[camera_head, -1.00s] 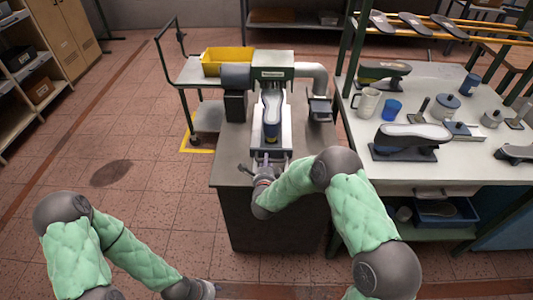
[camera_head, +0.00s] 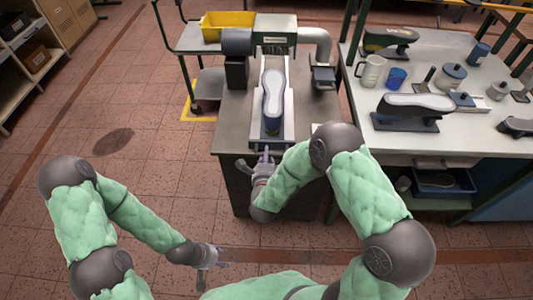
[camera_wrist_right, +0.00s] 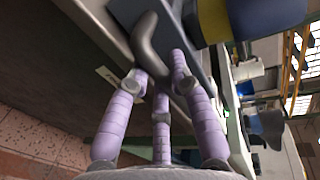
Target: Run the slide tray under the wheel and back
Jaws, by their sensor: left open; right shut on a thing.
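The slide tray (camera_head: 287,133) is a long pale tray on the grey machine bench, with its far end by the green machine head (camera_head: 274,29). A shoe last (camera_head: 272,92) with a pale sole face and blue body lies on it. I cannot make out the wheel clearly under the head. My right gripper (camera_head: 265,160) is at the tray's near end. In the right wrist view its lilac fingers (camera_wrist_right: 158,85) close around a dark curved handle (camera_wrist_right: 150,40); the last's blue and yellow end (camera_wrist_right: 240,18) is above right. My left gripper (camera_head: 210,262) is open and empty, low over the floor.
A white table (camera_head: 440,145) stands at right with several lasts, a white mug (camera_head: 371,71) and a blue cup (camera_head: 396,78). A yellow bin (camera_head: 226,25) sits on a trolley behind left.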

